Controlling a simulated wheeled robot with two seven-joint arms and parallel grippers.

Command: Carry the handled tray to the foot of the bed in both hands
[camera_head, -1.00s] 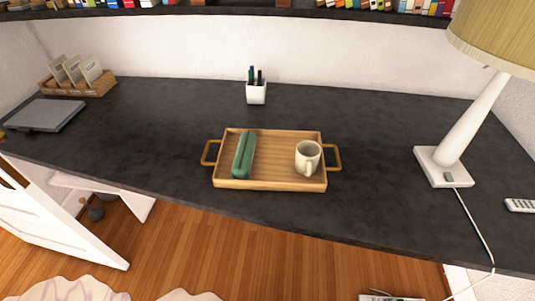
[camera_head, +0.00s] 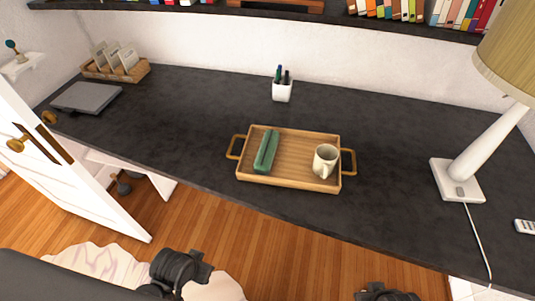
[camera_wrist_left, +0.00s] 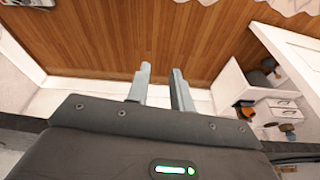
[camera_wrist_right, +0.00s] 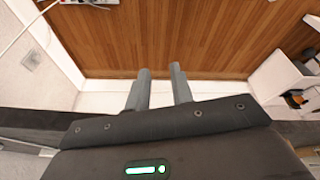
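The light wooden tray (camera_head: 288,183) sits flat on the dark desk near its front edge. It has a left handle (camera_head: 232,150) and a right handle (camera_head: 353,162). A green case (camera_head: 266,151) lies in its left part, and a cream mug (camera_head: 325,161) stands upright in its right part. My left gripper (camera_wrist_left: 159,72) and right gripper (camera_wrist_right: 160,70) each have their fingers apart with nothing between them. Both are away from the tray; in the head view only dark parts of my arms show at the bottom. No bed shows.
The dark desk (camera_head: 180,140) holds a white pen cup (camera_head: 282,92), a lamp (camera_head: 457,181), a grey laptop-like slab (camera_head: 86,97) and a wooden holder (camera_head: 101,73). A white door (camera_head: 70,180) stands ajar at left. The wooden floor (camera_head: 240,235) lies before the desk; a pale rug (camera_head: 105,263) lies there.

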